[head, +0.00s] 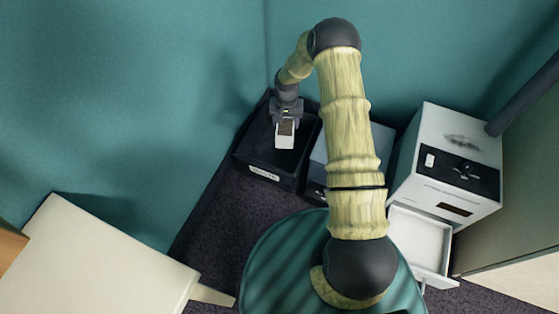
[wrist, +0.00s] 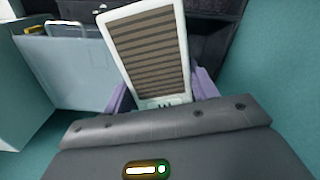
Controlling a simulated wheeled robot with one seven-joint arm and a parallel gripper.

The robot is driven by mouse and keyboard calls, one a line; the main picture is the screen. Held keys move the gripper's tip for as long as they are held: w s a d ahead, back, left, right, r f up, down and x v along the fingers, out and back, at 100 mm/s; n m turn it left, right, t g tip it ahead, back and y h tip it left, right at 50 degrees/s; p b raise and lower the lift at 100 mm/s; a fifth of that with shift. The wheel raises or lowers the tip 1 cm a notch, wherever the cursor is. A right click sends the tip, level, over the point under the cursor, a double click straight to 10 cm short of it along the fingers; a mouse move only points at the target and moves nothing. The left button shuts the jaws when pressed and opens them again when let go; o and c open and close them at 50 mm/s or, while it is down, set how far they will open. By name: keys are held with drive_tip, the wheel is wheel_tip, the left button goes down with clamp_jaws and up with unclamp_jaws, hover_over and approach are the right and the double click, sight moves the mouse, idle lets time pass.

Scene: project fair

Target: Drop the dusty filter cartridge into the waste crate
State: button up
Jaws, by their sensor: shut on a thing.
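The filter cartridge is a white-framed slab with brown pleats. It stands out from my gripper (head: 286,119) in the head view (head: 285,136) and fills the middle of the wrist view (wrist: 148,52). My gripper is shut on one end of it. The waste crate (head: 264,172) is an open black box with a white label on its front, standing on the dark floor against the teal wall. In the head view my gripper and the cartridge appear over the crate's opening. The exact height above its floor is hard to tell.
A grey-blue bin (head: 322,180) stands right of the crate, partly behind my arm. Further right is a white machine (head: 470,140) with an open drawer (head: 418,238) and a dark hose (head: 525,95). A cream table (head: 90,265) is at lower left. Dark carpet left of my base is clear.

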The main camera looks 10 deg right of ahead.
drive_tip(key=w+f+m+b, duration=0.1)
drive_tip(key=w+f+b, duration=0.3)
drive_tip(key=f+b, duration=0.9)
drive_tip(key=w+f+m+b, duration=0.2)
drive_tip(key=w+f+b, duration=0.2)
drive_tip(key=f+b, duration=0.9)
drive_tip(key=shift+w+a+f+m, duration=0.2)
drive_tip(key=shift+w+f+m, duration=0.1)
drive_tip(key=shift+f, duration=0.5)
wheel_tip(320, 180, down, 6)
drive_tip(key=b, duration=0.3)
drive_tip(key=shift+b, duration=0.4)
drive_tip(key=shift+f, duration=0.15)
drive_tip(key=shift+f+b, duration=1.25)
drive_tip(key=shift+f, duration=0.6)
drive_tip(key=shift+f, duration=0.35)
drive_tip(key=shift+f+b, duration=0.25)
drive_tip(key=shift+b, duration=0.1)
